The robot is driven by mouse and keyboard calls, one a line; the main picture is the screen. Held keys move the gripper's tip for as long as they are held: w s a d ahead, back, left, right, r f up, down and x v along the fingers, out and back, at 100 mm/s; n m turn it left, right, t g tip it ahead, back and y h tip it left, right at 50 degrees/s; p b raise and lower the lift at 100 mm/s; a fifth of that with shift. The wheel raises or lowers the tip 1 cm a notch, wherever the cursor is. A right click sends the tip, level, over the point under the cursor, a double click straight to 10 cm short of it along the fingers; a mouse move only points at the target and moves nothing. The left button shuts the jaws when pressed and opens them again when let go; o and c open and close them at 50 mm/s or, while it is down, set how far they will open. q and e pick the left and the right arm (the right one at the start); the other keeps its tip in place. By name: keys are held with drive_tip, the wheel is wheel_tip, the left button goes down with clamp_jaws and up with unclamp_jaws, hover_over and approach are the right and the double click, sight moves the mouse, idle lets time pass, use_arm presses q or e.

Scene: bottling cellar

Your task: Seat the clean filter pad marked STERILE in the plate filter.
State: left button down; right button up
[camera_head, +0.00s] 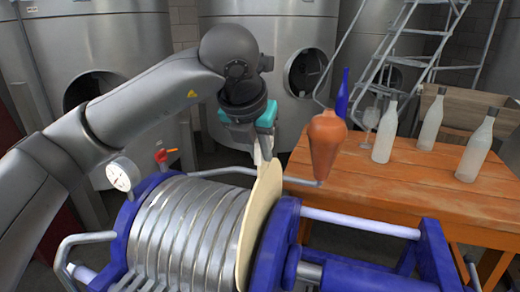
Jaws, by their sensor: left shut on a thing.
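My left gripper (262,150) points down and is shut on the top edge of a round cream filter pad (262,212). The pad stands upright, seen nearly edge-on. It is in the plate filter (278,240), between the ribbed steel plates (190,222) and the thick blue end plate. I cannot tell whether it touches either side, and its lower edge is hidden. No STERILE mark can be read from this angle. My right gripper is not in view.
A terracotta-coloured vessel (325,145) stands close behind the filter. A pressure gauge (122,174) sits at its left. Steel tanks (275,30) and a ladder are behind.

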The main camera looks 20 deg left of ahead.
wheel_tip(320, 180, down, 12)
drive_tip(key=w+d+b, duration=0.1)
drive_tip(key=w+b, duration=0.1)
drive_tip(key=b, duration=0.9)
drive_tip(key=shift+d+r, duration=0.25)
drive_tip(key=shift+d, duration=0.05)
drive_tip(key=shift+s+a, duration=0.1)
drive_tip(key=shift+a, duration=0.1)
idle(0.5)
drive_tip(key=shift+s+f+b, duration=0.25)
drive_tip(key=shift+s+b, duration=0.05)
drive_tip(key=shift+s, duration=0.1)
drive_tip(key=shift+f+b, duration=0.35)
